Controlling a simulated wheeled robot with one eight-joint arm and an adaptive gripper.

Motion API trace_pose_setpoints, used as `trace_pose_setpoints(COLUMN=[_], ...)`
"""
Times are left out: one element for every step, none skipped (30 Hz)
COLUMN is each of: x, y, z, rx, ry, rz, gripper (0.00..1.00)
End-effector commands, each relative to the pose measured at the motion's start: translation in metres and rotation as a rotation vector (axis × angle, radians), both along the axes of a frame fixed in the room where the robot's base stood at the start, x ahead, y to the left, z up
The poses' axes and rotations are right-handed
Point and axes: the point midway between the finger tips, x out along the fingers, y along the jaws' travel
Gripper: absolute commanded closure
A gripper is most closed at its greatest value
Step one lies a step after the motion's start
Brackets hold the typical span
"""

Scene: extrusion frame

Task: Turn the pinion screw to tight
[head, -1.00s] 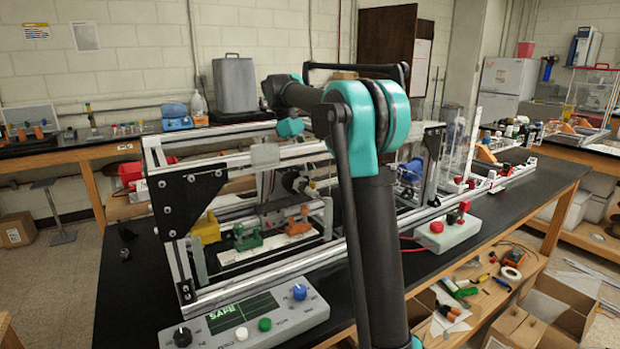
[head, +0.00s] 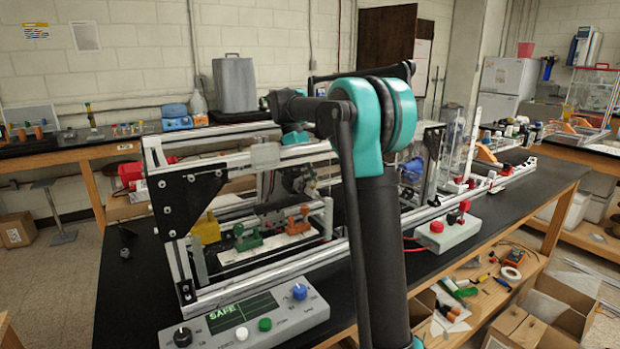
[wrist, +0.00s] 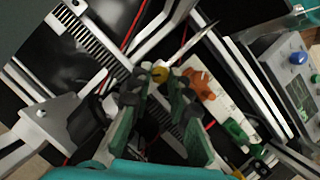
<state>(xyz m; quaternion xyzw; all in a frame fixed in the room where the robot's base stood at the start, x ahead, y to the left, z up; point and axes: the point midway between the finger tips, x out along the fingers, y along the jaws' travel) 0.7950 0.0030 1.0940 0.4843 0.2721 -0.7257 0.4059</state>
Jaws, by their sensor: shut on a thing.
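In the wrist view my gripper (wrist: 158,82) has its two dark green fingers closed around a small yellow, brass-coloured knob (wrist: 160,74), which looks like the pinion screw. The fingertips meet it from both sides. The knob sits over a toothed rack (wrist: 92,35) that runs diagonally beneath the gripper. I cannot tell from this view how far the screw is turned. In the head view my own arm and the frame's rails hide most of the gripper and the screw.
An orange clamp (wrist: 198,82) and a green one (wrist: 236,130) stand on a white strip close beside the gripper. Aluminium rails (head: 250,158) surround the workspace. A control box (head: 245,318) reading SAFE stands in front. A red-buttoned box (head: 447,232) stands to the right.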

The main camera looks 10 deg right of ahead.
Motion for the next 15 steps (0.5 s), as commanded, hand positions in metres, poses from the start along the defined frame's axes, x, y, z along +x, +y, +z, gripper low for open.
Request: trace_pose_setpoints(x=[0.0001, 0.0001, 0.0001, 0.0002, 0.0003, 0.0006, 0.0009, 0.0012, 0.0017, 0.0019, 0.0022, 0.0027, 0.0026, 0.0026, 0.0028], y=[0.0001, 0.0001, 0.0001, 0.0001, 0.0, -0.0004, -0.0007, -0.001, -0.0012, -0.0013, -0.0015, -0.0018, -0.0018, -0.0023, -0.0027], z=[0.0001, 0.0001, 0.0001, 0.0001, 0.0001, 0.0, -0.0001, 0.0, -0.0002, -0.0002, -0.0003, -0.0003, -0.0002, -0.0001, 0.0], rx=[0.0, 0.0, 0.0, 0.0, 0.0, 0.001, 0.001, 0.0, 0.001, 0.001, 0.001, 0.001, 0.001, 0.001, 0.001], ry=[0.0, 0.0, 0.0, 0.0, 0.0, -0.001, -0.001, -0.001, 0.0, 0.0, 0.001, 0.0, 0.0, 0.001, 0.0], rz=[0.0, 0.0, 0.0, -0.002, -0.009, -0.024, -0.042, -0.065, -0.102, -0.134, -0.167, -0.21, -0.242, -0.272, -0.308], gripper=[1.0, 1.0, 1.0, 1.0, 1.0, 1.0, 1.0, 1.0, 1.0, 1.0, 1.0, 1.0, 1.0, 1.0, 1.0])
